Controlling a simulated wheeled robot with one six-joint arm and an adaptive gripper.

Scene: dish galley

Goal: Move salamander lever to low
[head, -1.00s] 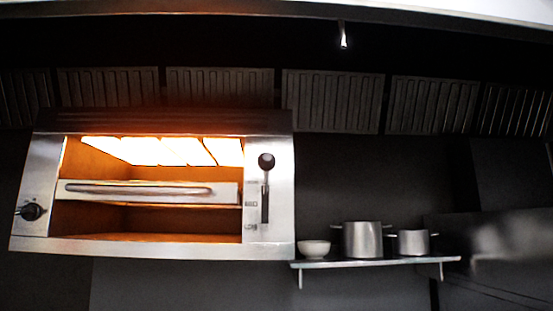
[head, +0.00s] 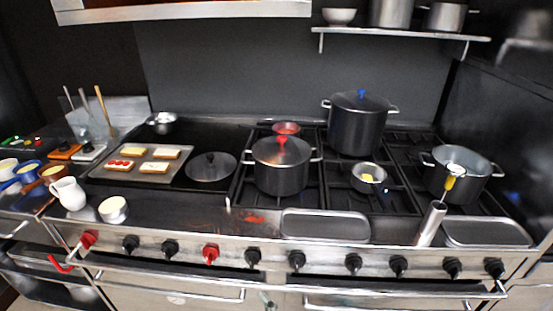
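Only the bottom edge of the salamander (head: 190,11) shows, at the top left of the head view, above the range. Its lever is out of the picture at this moment. My gripper is not in view.
Below is a range with a red-knobbed lidded pot (head: 281,170), a large blue-knobbed stockpot (head: 358,125) and an open pot (head: 462,176). A tray of toasts (head: 143,163) lies on the griddle. A wall shelf (head: 400,33) holds a bowl and pots. A rail (head: 290,283) runs along the front.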

